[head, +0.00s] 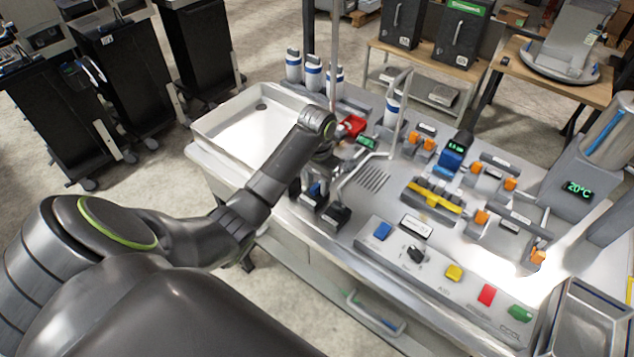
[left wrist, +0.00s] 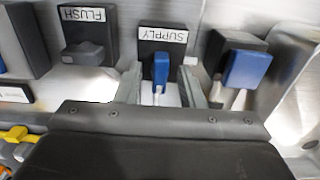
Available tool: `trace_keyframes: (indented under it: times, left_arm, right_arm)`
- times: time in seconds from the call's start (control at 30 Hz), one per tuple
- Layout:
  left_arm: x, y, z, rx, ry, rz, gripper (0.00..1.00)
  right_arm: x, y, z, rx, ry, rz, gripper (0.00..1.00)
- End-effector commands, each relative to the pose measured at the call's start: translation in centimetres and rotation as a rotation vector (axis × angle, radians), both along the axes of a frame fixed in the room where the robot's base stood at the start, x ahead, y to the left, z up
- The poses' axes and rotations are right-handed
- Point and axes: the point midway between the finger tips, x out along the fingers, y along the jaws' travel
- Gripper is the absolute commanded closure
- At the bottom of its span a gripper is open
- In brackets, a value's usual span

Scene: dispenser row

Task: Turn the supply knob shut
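The supply knob (left wrist: 161,72) is a blue lever on a dark block with a white SUPPLY label, upside down in the left wrist view. My left gripper (left wrist: 160,88) is open, with one pale finger on each side of the blue lever and a visible gap on both sides. In the head view my left gripper (head: 319,172) reaches down over the small dark blocks at the counter's front edge. A blue bit of the supply knob (head: 315,189) shows just below it there. My right gripper is in neither view.
Beside the supply knob in the left wrist view are a dark FLUSH knob (left wrist: 84,52) on the left and another blue lever (left wrist: 248,70) on the right. A white sink (head: 225,125) lies left of my arm. A bent metal pipe (head: 362,170) stands close by the gripper.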

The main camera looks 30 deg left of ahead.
Motion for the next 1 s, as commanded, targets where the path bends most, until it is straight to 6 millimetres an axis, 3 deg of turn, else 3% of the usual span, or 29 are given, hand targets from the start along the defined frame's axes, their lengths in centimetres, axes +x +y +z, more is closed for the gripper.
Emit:
trace_keyframes:
  times: [0.07,0.3,0.67,1.0]
  left_arm:
    - [0.0,0.0,0.0,0.000,0.000,0.000,0.68]
    - [0.0,0.0,0.0,0.000,0.000,0.000,1.00]
    - [0.0,0.0,0.2,0.000,0.000,-0.032,1.00]
    - [0.0,-0.1,0.5,-0.003,0.000,-0.243,1.00]
  right_arm:
    - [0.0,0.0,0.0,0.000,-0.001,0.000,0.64]
    - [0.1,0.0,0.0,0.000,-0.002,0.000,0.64]
    - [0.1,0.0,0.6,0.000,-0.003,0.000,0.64]
    - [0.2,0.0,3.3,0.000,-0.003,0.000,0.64]
